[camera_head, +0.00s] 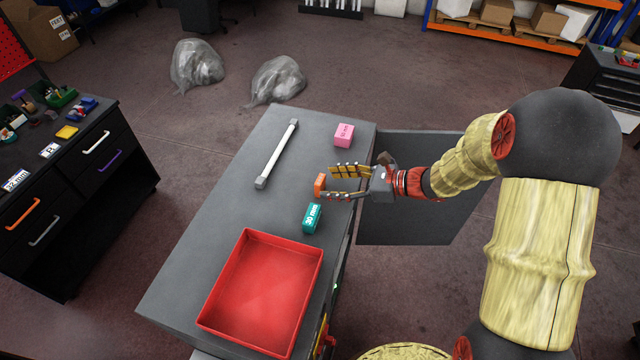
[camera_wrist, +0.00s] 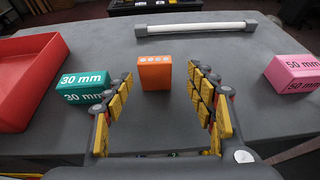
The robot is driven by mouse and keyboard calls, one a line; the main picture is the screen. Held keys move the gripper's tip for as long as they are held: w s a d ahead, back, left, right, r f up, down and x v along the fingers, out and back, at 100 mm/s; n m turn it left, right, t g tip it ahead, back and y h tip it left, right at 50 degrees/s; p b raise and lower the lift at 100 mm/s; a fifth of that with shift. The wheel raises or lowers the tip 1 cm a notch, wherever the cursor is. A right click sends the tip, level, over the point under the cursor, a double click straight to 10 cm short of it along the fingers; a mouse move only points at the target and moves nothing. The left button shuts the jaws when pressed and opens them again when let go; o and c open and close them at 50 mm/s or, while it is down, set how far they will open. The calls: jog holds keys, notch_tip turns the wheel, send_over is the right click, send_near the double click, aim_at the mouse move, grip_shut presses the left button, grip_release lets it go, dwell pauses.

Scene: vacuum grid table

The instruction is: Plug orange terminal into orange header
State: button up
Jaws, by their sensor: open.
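One orange block (camera_head: 319,185) stands on the grey table top. In the wrist view this orange block (camera_wrist: 155,75) shows a row of small round marks or holes along its upper part. I cannot tell whether it is the terminal or the header, and I see no second orange part on the table. My gripper (camera_head: 331,182) is open and low over the table, with its fingers spread either side of a gap. The orange block is at the fingertips, between them or just beyond, with a gap to each finger in the wrist view. Nothing is held.
A teal "30 mm" block (camera_head: 312,217) stands close to one finger. A pink "50 mm" block (camera_head: 344,135) lies farther off. A white bar with grey ends (camera_head: 277,154) lies beyond the orange block. A red tray (camera_head: 212,290) occupies the near end.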

aim_at(323, 184)
jog(key=x, duration=0.2)
jog(key=p+x, duration=0.1)
jog(key=shift+s+a, duration=0.15)
jog(key=shift+a, duration=0.3)
jog(key=shift+a+f, duration=0.2)
jog(key=shift+a, duration=0.1)
jog(key=shift+c, duration=0.5)
jog(key=c, duration=1.1)
